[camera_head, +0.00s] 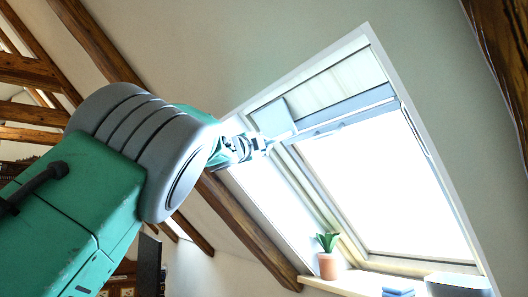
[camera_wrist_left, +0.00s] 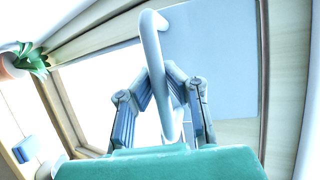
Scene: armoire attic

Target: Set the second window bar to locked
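The window bar is a pale bar along the top of the roof window's sash (camera_head: 345,116) in the head view. In the left wrist view the bar (camera_wrist_left: 152,42) is a smooth white rod with a bent upper end. It runs down between the fingers of my left gripper (camera_wrist_left: 158,78). The fingertips lean in close on both sides of it, with scarcely a gap showing. In the head view my left gripper (camera_head: 262,143) is at the left end of the bar, and the grip itself is too small and bright to make out. My right gripper is in no view.
A potted plant (camera_head: 327,262), blue folded items (camera_head: 397,292) and a grey round object (camera_head: 458,285) stand on the sill below the window. A wooden beam (camera_head: 245,228) runs along the sloped wall beneath my left arm. The space before the glass is clear.

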